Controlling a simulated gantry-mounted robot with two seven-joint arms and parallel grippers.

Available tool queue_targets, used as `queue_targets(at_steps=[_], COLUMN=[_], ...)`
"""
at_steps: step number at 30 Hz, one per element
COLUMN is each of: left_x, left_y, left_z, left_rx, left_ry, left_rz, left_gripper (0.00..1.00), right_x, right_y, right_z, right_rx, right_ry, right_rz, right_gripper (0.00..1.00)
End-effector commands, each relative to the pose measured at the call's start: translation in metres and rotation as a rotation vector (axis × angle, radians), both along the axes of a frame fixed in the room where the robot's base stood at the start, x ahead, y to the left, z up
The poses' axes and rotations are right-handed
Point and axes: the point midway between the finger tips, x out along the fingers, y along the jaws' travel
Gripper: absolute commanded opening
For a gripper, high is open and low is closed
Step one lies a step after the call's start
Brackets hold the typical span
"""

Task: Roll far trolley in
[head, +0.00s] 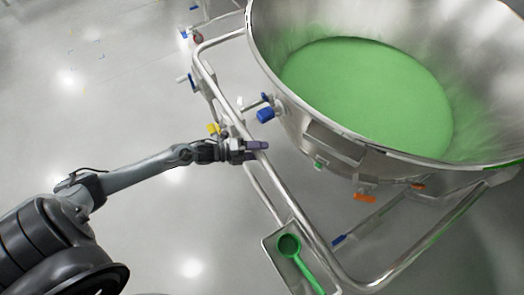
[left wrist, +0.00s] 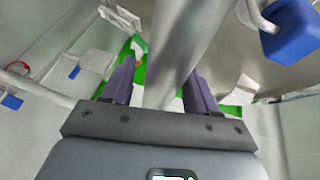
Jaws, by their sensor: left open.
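A tubular steel trolley frame (head: 315,240) carries a large steel bowl (head: 480,60) holding green material (head: 370,95). My left gripper (head: 257,150) is at the frame's near side rail, below and left of the bowl. In the left wrist view the gripper (left wrist: 160,88) is open, with its purple fingers on either side of a steel tube (left wrist: 182,45). I cannot tell whether either finger touches the tube. My right gripper is not in view.
A green scoop (head: 289,245) lies in a small tray at the frame's near corner. A blue knob (head: 265,115) sticks out beside the bowl near my gripper. More tubular framework with blue parts stands at the top. The grey floor (head: 100,120) at left is clear.

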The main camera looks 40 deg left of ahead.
Motion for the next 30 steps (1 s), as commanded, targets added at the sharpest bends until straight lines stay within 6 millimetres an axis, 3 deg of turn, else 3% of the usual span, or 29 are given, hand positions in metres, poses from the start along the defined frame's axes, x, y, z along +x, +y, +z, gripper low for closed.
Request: queue_targets(at_steps=[15, 26, 30], left_x=[0.0097, 0.0095, 0.0095], left_y=[-0.0084, -0.0083, -0.0082], left_z=[-0.0021, -0.0021, -0.0021], left_rx=[0.0, 0.001, 0.001], left_ry=[0.001, 0.001, 0.001], left_rz=[-0.001, 0.0, 0.0], left_gripper=[0.57, 0.02, 0.0], right_x=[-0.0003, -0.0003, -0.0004], right_y=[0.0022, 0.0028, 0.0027], right_z=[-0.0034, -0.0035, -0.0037], right_rx=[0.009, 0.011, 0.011], right_ry=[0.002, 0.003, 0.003], right_rz=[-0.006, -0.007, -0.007], right_gripper=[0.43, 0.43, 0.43])
